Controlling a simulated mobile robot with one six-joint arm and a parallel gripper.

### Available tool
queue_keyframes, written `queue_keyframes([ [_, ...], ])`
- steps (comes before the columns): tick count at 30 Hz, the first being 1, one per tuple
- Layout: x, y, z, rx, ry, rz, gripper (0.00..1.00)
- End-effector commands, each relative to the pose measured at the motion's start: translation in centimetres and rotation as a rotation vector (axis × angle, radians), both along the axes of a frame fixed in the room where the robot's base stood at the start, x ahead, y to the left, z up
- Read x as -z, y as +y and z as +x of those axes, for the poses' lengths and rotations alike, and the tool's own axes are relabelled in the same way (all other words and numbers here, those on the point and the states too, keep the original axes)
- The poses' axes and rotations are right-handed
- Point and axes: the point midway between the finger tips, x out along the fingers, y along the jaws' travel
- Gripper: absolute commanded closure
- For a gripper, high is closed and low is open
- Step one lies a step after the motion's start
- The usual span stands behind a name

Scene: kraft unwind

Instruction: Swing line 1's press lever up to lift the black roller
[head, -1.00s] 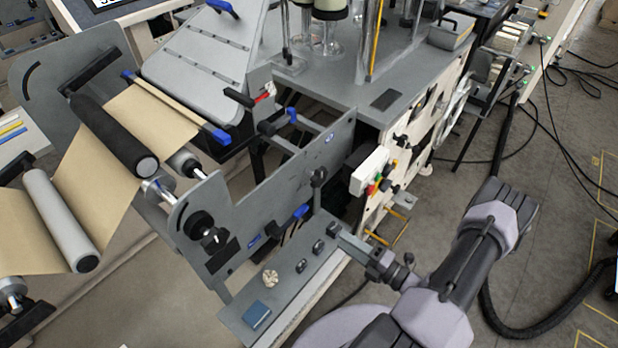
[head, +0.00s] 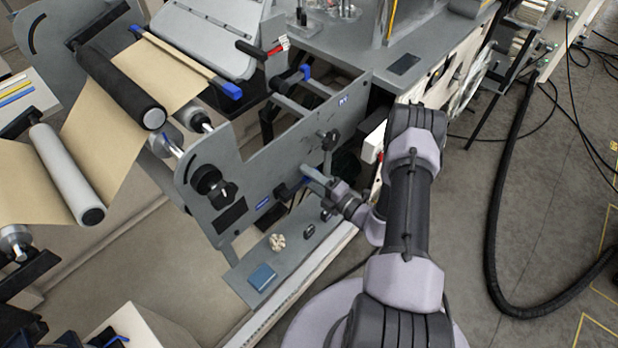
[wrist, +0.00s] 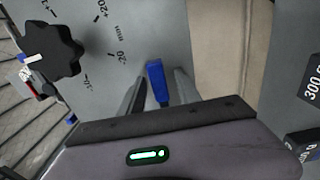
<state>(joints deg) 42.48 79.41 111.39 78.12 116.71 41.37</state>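The black roller (head: 120,85) lies across the brown kraft web (head: 165,80) at the upper left in the head view. A lever with a blue grip (wrist: 157,83) shows in the wrist view, in front of the grey side plate (head: 255,150). My gripper (head: 312,179) is at this plate's lower edge in the head view and partly hides the lever. In the wrist view my gripper (wrist: 160,92) is open, with one finger on each side of the blue grip. Narrow gaps seem to show beside the grip.
A black star knob (wrist: 52,55) stands near the gripper in the wrist view. The grey ledge (head: 240,270) below carries a blue block (head: 261,277) and small knobs. A grey roller (head: 65,175) is at the left. Open floor (head: 540,190) is at the right.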

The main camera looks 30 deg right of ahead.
Motion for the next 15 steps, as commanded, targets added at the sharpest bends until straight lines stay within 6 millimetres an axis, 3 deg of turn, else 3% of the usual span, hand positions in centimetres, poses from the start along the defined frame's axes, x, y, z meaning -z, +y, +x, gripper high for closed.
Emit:
queue_keyframes([
  [4,-0.02,-0.02,-0.02,0.0,0.0,0.0,0.64],
  [9,-0.02,-0.03,-0.04,0.0,0.0,-0.001,0.97],
  [10,-0.02,-0.03,-0.04,0.0,0.0,-0.001,1.0],
  [15,-0.01,-0.02,-0.05,-0.001,0.0,-0.001,1.0],
])
